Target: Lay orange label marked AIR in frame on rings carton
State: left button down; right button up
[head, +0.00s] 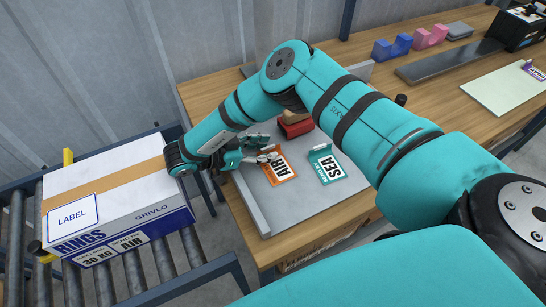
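The orange label marked AIR (279,170) lies on a grey tray (294,205) on the wooden bench. My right gripper (273,148) is at the label's upper left edge, its fingers apart, one of them over or against that edge. I cannot tell whether it touches. The rings carton (120,184) stands on rollers at the left, closed with tan tape. A blue-outlined frame reading LABEL (74,215) is printed on its top, at the near left corner, and is bare. My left gripper is out of view.
A teal label marked SEA (326,167) lies on the tray, right of the orange one. A red block (296,129) stands behind them. Tape holders (392,47), a clipboard (505,90) and a dark bar (449,61) lie farther back. A gap separates bench and roller conveyor (135,270).

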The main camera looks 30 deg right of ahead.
jog(key=shift+c, duration=1.2)
jog(key=c, duration=0.4)
jog(key=shift+r, duration=0.1)
grip_shut()
notch_tip(320, 180, up, 10)
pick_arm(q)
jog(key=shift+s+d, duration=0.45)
pick_arm(e)
jog(key=s+a+r+n+t+y, duration=0.2)
jog(key=s+a+n+t, duration=0.2)
jog(key=s+n+t, duration=0.3)
jog(key=shift+s+a+n+t+y, duration=0.35)
jog(key=shift+n+t, duration=0.35)
jog(key=shift+t, duration=0.5)
jog(key=shift+d, duration=0.15)
